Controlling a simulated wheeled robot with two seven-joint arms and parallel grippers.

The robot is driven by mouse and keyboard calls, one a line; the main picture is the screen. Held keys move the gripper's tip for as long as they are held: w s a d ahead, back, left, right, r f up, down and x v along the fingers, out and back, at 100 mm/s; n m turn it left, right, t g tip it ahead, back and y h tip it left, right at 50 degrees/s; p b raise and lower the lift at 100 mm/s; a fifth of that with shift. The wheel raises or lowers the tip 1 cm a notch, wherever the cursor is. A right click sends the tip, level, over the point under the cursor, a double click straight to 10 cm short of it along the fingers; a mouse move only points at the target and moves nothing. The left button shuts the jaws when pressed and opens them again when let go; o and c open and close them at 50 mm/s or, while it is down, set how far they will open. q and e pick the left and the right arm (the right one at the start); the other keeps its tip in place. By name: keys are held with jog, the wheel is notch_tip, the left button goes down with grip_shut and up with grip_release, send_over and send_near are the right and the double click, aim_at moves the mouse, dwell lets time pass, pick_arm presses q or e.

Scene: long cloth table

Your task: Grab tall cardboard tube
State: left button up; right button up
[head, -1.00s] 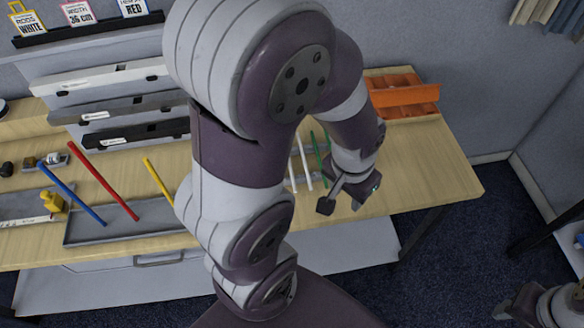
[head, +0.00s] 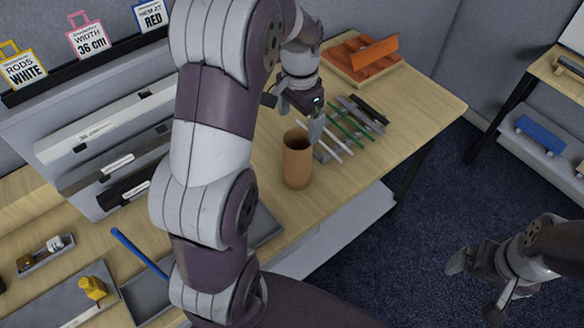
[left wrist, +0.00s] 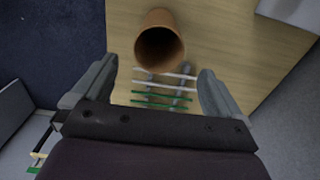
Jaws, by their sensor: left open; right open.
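The tall cardboard tube (head: 297,165) is brown and hollow and stands upright on the wooden table, just right of my left arm in the head view. In the left wrist view the tube (left wrist: 160,48) shows its open, dark mouth, ahead of and between the two fingers. My left gripper (head: 296,114) is open and empty, above the table beyond the tube in the head view; the left wrist view shows its fingers (left wrist: 155,92) spread wide, apart from the tube. My right gripper (head: 476,284) is open and empty over the floor at lower right.
Green, white and dark rods lie on a grey rack (head: 350,125) close behind the tube. An orange tray (head: 362,62) sits at the far table end. A grey tray (head: 150,295) with a blue rod and a yellow piece (head: 92,288) are at lower left. Table right of the tube is clear.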

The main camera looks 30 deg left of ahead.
aim_at(298, 146)
pick_arm(q)
jog(key=f, duration=0.2)
jog(key=f+p, duration=0.1)
jog(key=f, duration=0.2)
jog(key=f+p, duration=0.1)
jog(key=f, duration=0.2)
jog(key=shift+s+f, duration=0.1)
jog(key=shift+s, duration=0.2)
jog(key=shift+w+f, duration=0.15)
jog(key=shift+f, duration=0.3)
jog(key=c, duration=1.3)
